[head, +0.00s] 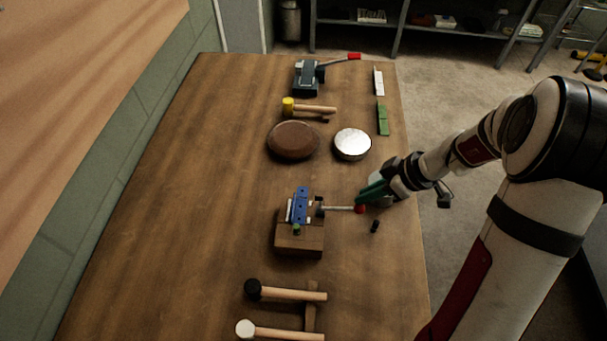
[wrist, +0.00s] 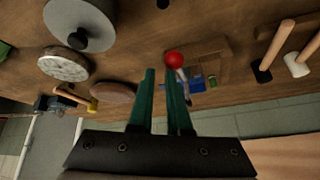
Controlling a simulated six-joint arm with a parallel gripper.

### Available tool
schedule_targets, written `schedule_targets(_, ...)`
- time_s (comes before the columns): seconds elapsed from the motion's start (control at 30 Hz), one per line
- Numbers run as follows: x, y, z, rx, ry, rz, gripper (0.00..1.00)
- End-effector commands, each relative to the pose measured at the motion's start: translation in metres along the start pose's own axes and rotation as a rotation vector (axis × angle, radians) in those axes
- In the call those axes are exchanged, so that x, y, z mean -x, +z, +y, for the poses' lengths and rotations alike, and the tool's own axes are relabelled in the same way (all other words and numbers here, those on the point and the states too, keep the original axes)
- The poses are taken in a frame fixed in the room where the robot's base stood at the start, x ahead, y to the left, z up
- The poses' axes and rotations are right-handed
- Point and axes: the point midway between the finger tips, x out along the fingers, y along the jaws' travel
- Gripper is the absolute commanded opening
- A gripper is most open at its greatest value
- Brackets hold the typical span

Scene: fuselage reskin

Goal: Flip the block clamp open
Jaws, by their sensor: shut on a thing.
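The block clamp is a wooden block (head: 298,242) with a blue piece (head: 300,204) on top and a metal lever ending in a red knob (head: 360,209). The lever lies nearly level and points right, toward my arm. In the wrist view the red knob (wrist: 173,60) shows at the tip of the right finger, with the blue piece (wrist: 197,85) just beyond. My gripper (head: 366,193) has green fingers, at the red knob, and is shut on the lever's knob end. The fingers (wrist: 161,74) partly hide the lever, and the exact contact is hard to see.
A small black cylinder (head: 375,226) stands to the right of the block. Two mallets (head: 285,291) lie in front. A brown disc (head: 293,140), a silver disc (head: 352,144), a yellow-headed hammer (head: 308,107) and another red-handled clamp (head: 306,78) are behind. The table's left side is clear.

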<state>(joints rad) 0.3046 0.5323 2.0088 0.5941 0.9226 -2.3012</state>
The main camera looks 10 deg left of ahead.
Motion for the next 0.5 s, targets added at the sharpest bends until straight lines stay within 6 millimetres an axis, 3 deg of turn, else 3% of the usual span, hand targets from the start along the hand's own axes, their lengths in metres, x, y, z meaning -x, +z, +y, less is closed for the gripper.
schedule_targets(0.03,-0.007,0.0161,-0.0053,0.014,-0.016,-0.037,0.0)
schedule_targets(0.5,-0.0043,0.0118,-0.0037,0.012,-0.013,-0.034,0.0)
